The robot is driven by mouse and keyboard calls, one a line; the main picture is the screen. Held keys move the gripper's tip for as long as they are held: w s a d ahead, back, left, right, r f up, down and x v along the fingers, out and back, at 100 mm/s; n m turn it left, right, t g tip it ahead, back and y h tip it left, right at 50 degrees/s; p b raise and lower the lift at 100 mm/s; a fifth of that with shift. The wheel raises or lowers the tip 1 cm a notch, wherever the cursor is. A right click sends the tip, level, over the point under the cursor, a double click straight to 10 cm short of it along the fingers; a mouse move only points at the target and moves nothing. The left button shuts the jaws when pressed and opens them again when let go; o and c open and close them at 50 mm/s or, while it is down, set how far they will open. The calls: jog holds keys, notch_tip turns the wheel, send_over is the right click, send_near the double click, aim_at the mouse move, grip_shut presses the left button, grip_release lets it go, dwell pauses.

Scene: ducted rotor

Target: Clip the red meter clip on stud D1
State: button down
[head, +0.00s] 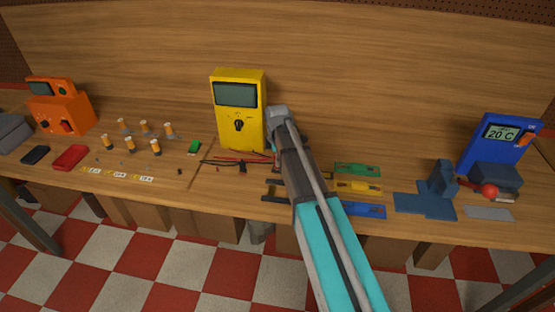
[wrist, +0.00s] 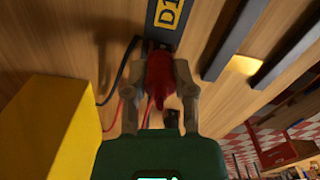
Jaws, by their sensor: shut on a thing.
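My gripper (wrist: 159,84) is shut on the red meter clip (wrist: 159,72), with one finger on each side of it. In the wrist view the clip's front end meets or overlaps the lower end of the dark blue-grey piece (wrist: 152,28) with the label D1 (wrist: 168,12). I cannot tell whether the clip touches the stud, and no stud shows clearly. A red lead (wrist: 109,115) and a dark lead (wrist: 120,80) run beside the left finger. In the head view my arm hides the gripper and the clip.
The yellow meter (head: 236,98) stands close to the left of my arm and fills the left of the wrist view (wrist: 50,128). Dark bars (wrist: 237,38) lie to the right. Green (head: 357,169), yellow (head: 358,187) and blue (head: 362,210) strips lie right of my arm.

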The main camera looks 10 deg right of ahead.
jog(key=shift+f, duration=0.3)
jog(key=shift+c, duration=1.8)
grip_release()
jog(key=shift+r, duration=0.25)
notch_tip(320, 180, up, 6)
jog(key=p, duration=0.6)
jog(key=shift+r, duration=0.1)
jog(key=shift+r+p, duration=0.35)
jog(key=shift+p, duration=0.15)
jog(key=shift+s+a+r, duration=0.15)
jog(key=shift+a+r, duration=0.05)
jog(key=shift+r, duration=0.05)
jog(key=s+a+r+p, duration=0.2)
jog(key=s+a, duration=0.3)
jog(key=a, duration=0.5)
jog(key=s+a+r+p, duration=0.3)
jog(key=s+a, duration=0.2)
jog(key=a, duration=0.5)
jog(key=shift+s, duration=0.25)
